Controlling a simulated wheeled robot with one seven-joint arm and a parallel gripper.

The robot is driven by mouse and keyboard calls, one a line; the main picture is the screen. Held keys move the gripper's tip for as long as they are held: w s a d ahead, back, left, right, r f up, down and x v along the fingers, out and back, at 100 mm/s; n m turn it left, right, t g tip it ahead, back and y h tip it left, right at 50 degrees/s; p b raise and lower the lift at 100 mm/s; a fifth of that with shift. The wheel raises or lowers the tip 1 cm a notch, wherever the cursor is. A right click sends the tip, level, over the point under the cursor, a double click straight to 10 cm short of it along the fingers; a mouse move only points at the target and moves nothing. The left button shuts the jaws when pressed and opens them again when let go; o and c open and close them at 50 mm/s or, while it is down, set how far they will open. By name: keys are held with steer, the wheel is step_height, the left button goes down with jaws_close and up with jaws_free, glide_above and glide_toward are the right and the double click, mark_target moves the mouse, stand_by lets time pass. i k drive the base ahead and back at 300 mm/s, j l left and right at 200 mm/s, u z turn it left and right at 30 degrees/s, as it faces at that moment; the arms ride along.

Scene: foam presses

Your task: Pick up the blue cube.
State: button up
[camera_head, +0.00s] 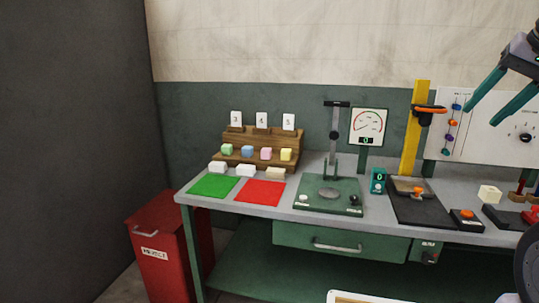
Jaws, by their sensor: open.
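The small blue cube (247,151) sits on the wooden stepped rack (233,136) at the back left of the bench. It stands in a row between a green cube (227,149) and a pink cube (266,153), with a yellow cube (286,154) at the row's right end. My gripper (484,113) is at the upper right with its two teal fingers apart and nothing between them. In the picture it is far to the right of the blue cube and higher.
White and beige blocks (246,170) lie before the rack, behind green (213,186) and red (260,193) mats. A press (333,190), a gauge (368,126) and a yellow post (415,130) stand to its right. A red bin (160,250) is beside the bench.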

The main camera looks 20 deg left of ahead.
mark_target(247, 150)
steer(key=i+j, duration=0.15)
steer(key=j, duration=0.35)
steer(key=i+j+u, duration=0.1)
steer(key=j, duration=0.4)
steer(key=i+j+u, duration=0.1)
steer(key=j, duration=0.35)
steer(key=i+j, duration=0.25)
steer(key=j, duration=0.25)
steer(key=i+j+u, duration=0.1)
steer(key=j, duration=0.35)
steer(key=i+j, duration=0.3)
steer(key=j, duration=0.15)
steer(key=i+j+u, duration=0.15)
steer(key=j, duration=0.3)
steer(key=i+j, duration=0.25)
steer(key=j, duration=0.2)
